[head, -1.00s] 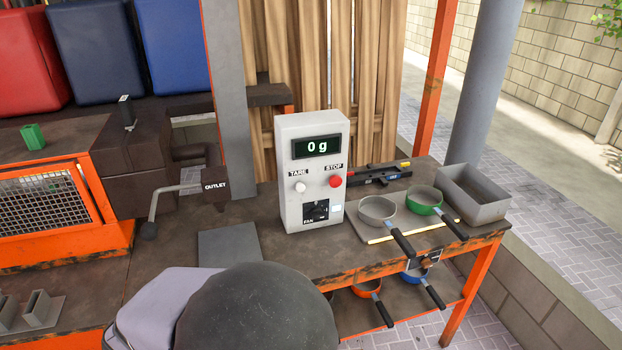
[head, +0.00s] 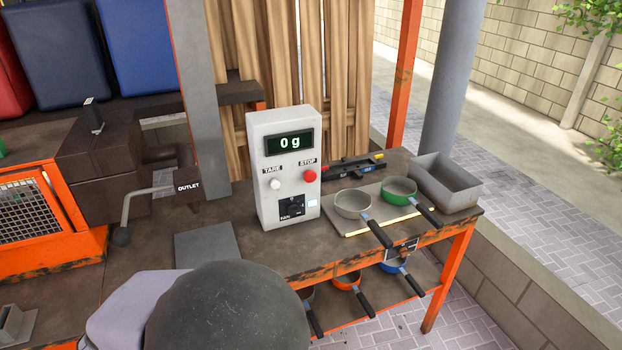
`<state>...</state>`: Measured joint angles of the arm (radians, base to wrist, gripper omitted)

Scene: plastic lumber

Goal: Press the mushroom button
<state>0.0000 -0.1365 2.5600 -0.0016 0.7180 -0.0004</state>
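The red mushroom button (head: 310,176) sits under the STOP label on the front of a white control box (head: 264,209). The box stands upright on the dark workbench. Its display (head: 290,143) reads 0 g. A white TARE button (head: 274,184) is to the left of the red one, and a black FAN dial (head: 291,207) is below. My gripper cannot be made out; a large dark rounded shape and a pale grey shape fill the bottom of the head view.
A grey plate (head: 208,246) lies left of the box. A grey-rimmed pan (head: 352,204), a green pan (head: 399,189) and a metal tray (head: 446,184) stand to its right. An outlet lever (head: 124,222) is at left. The bench in front of the box is clear.

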